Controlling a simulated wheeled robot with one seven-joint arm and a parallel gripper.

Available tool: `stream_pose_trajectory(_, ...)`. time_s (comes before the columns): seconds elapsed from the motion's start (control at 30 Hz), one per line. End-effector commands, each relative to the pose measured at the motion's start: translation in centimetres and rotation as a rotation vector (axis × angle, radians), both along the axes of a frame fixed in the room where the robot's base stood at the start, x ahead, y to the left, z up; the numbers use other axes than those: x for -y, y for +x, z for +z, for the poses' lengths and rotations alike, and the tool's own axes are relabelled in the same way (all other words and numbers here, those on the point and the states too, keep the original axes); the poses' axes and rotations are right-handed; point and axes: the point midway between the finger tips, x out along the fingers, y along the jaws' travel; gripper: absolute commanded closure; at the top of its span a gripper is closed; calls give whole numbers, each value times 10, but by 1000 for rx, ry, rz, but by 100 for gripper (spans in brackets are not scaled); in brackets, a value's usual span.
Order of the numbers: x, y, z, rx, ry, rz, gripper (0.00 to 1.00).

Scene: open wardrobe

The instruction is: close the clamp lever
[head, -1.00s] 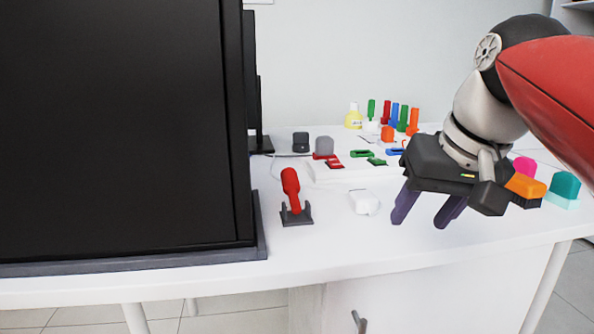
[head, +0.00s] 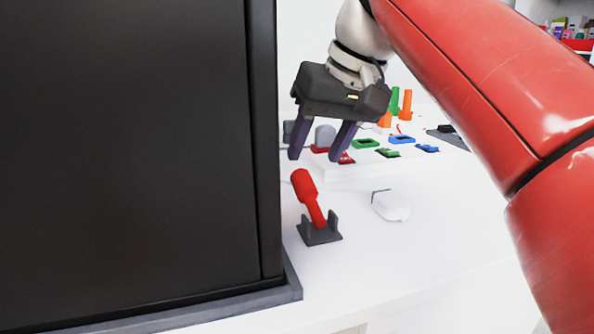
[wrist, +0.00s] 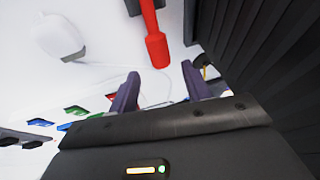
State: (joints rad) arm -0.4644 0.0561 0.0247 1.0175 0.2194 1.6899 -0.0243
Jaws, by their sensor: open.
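The clamp lever (head: 307,191) is red with a thick rounded handle and stands raised, tilted up to the left, from its dark grey base (head: 320,234) on the white table. In the wrist view the red lever (wrist: 155,40) shows at top centre, just beyond the fingers, and its base is mostly cut off by the top edge. My gripper (head: 318,157) is open and empty, with purple fingers pointing down. In the head view it appears above and behind the lever. In the wrist view the fingers (wrist: 160,85) are apart, with the handle end near the gap and not between them.
A big black panel (head: 140,150) with a grey base edge (head: 200,312) stands close left of the lever. A white rounded object (head: 391,206) lies to its right. Behind are a grey block (head: 325,135), green frame (head: 366,143) and blue frame (head: 402,139). The front table is clear.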

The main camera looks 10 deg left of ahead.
Motion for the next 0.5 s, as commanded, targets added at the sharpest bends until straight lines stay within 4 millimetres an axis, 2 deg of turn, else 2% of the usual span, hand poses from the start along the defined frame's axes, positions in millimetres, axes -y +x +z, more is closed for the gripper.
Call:
stream_pose_trajectory(0.1,-8,3,-22,-3,-1,2,51)
stream_pose_trajectory(0.2,-13,7,-36,-3,-1,2,51)
stream_pose_trajectory(0.33,-18,10,-48,-1,-1,0,51)
stream_pose_trajectory(0.5,-21,12,-54,0,0,0,51)
